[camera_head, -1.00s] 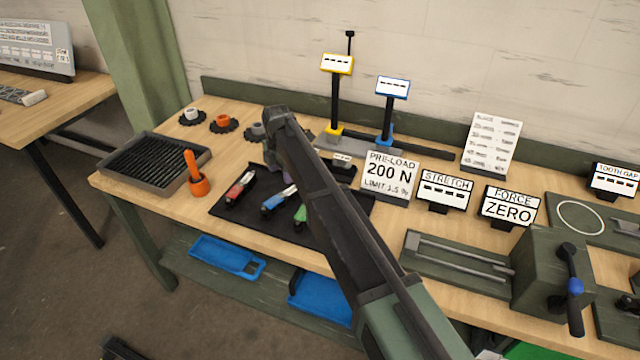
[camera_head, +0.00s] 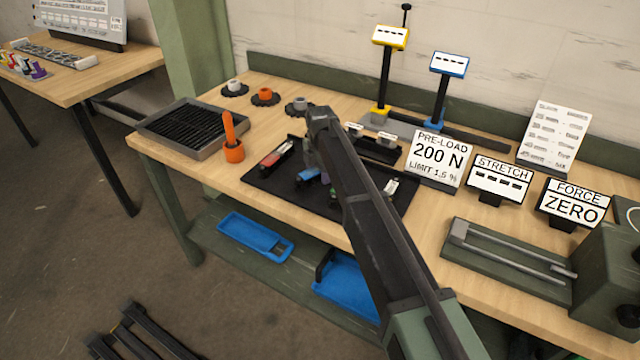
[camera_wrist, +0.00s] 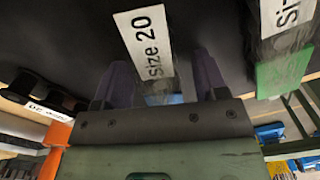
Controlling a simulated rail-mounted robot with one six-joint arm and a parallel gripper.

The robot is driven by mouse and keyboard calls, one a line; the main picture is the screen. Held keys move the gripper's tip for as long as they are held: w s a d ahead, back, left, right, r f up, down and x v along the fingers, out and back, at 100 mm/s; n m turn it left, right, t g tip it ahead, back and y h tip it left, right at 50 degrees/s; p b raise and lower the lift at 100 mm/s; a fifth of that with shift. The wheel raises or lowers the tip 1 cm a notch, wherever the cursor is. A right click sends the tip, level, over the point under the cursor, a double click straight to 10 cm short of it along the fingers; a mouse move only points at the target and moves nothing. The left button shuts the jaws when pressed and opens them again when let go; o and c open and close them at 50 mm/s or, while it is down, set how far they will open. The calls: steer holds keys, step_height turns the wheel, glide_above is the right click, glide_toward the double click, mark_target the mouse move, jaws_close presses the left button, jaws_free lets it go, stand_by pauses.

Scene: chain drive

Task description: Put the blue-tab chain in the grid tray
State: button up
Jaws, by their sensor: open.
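The blue-tab chain (camera_head: 306,175) lies on the black mat in the head view, partly hidden by my arm. My gripper (camera_head: 313,160) is over it, pointing down. In the wrist view my gripper (camera_wrist: 162,72) is open, its two fingers apart. A white label reading "Size 20" (camera_wrist: 145,45) lies between the fingers, with a small bluish patch below it. I cannot tell whether the fingers touch the chain. The grid tray (camera_head: 158,133), dark with a grey rim, stands at the bench's left end; its grid looks empty.
A red-tab chain (camera_head: 276,156) lies left of the blue one. A green tab (camera_wrist: 284,72) shows at right in the wrist view. An orange-handled tool (camera_head: 232,142) stands between tray and mat (camera_head: 262,182). Sprockets (camera_head: 265,97) and sign stands (camera_head: 437,158) are behind.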

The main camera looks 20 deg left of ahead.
steer(key=shift+r, duration=0.15)
steer(key=shift+c, duration=0.2)
jaws_close()
step_height(320, 180, up, 20)
steer(key=p, duration=2)
